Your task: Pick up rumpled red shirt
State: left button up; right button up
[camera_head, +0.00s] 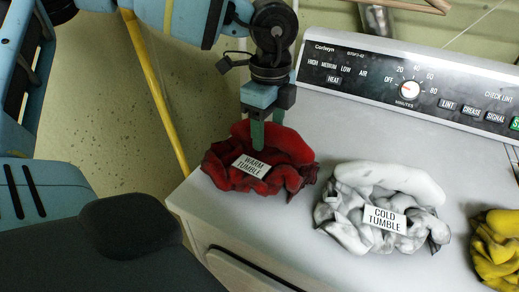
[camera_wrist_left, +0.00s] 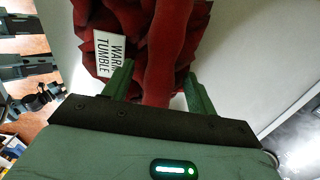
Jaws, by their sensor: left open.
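The rumpled red shirt (camera_head: 222,164) lies in a heap on the left end of the dryer top, with a white "WARM TUMBLE" label (camera_head: 251,166) on it. In the left wrist view, the shirt (camera_wrist_left: 165,55) fills the upper middle and its label (camera_wrist_left: 115,55) is upper left. My left gripper (camera_head: 266,138) points down at the back of the shirt. In the wrist view its fingers (camera_wrist_left: 158,88) are apart with a red fold between them. I cannot tell whether the fingers touch the cloth. My right gripper is not in view.
A grey-white shirt (camera_head: 345,215) labelled "COLD TUMBLE" lies right of the red one, and a yellow cloth (camera_head: 496,250) is at the right edge. The dryer's control panel (camera_head: 420,85) rises behind. A yellow pole (camera_head: 152,80) stands left of the dryer (camera_head: 300,245).

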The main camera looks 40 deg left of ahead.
pick_arm(q)
grip_shut()
dwell(0.4)
notch_tip(320, 180, up, 10)
dwell(0.5)
